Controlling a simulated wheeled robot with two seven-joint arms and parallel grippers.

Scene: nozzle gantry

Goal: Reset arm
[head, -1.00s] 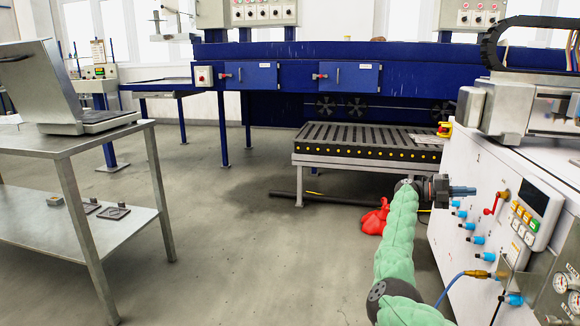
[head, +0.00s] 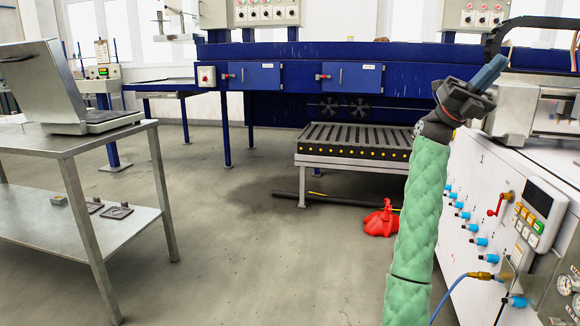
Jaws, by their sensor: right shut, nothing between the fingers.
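My right arm, in a green padded sleeve, rises from the bottom right of the head view. Its right gripper (head: 488,74) is raised at the upper right, beside the white machine, and points up and to the right. The blue fingers are together with nothing between them. My left gripper and left arm are not in view.
A white machine (head: 475,175) with blue fittings and a red lever stands close on the right. A slatted platform (head: 352,140) and a blue machine (head: 300,100) are behind. A red bag (head: 381,220) lies on the floor. A metal table (head: 65,140) stands left; the middle floor is clear.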

